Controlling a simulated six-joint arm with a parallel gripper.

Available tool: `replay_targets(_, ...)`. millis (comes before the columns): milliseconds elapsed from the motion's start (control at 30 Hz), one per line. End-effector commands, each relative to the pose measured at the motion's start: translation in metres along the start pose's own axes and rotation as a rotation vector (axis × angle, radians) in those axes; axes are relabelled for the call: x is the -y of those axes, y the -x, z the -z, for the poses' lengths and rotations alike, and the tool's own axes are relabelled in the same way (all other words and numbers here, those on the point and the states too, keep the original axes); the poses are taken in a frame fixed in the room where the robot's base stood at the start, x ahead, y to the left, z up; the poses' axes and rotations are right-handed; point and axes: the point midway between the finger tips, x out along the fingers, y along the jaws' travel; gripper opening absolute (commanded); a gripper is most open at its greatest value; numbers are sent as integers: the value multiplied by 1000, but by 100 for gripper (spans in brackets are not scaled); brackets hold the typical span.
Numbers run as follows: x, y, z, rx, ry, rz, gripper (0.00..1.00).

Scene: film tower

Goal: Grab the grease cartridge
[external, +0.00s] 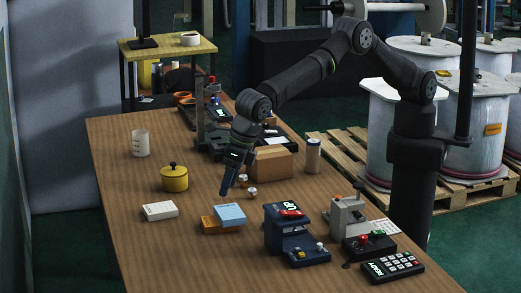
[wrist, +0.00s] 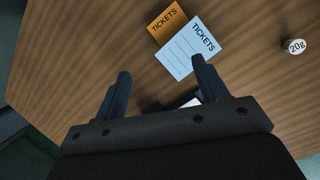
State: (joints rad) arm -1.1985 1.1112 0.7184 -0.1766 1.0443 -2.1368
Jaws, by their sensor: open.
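An upright tan cylinder with a pale top (external: 313,155), which looks like the grease cartridge, stands beside the cardboard box, right of my gripper. I see no readable label on it. It does not show in the wrist view. My gripper (external: 227,187) points down over the middle of the table, left of the cylinder and apart from it. In the wrist view my gripper (wrist: 160,68) has its two fingers spread, with no object held between them.
A blue ticket pad (external: 230,215) and an orange one (external: 212,224) lie below my gripper. Small weights (external: 252,191) stand just right of it. The cardboard box (external: 272,162), yellow pot (external: 174,179), beaker (external: 140,143) and blue machine (external: 290,235) stand around. The table's left front is clear.

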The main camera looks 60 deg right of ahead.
Motion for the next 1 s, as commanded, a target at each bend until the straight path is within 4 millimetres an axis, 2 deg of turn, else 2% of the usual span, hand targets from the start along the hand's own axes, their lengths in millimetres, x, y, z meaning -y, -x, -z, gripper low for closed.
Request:
replay_targets(33,23,15,-8,-11,-106,12,67)
replay_targets(233,110,58,-16,-49,-542,71,67)
replay_targets(433,201,99,-1,-71,-981,142,67)
replay_targets(567,260,124,20,-76,-1267,195,67)
replay_targets(700,320,147,53,-71,-1574,256,67)
replay_targets(800,357,160,79,-62,-1769,300,67)
replay_targets(900,384,169,102,-52,-1924,336,67)
replay_targets(1000,402,174,118,-43,-2026,361,67)
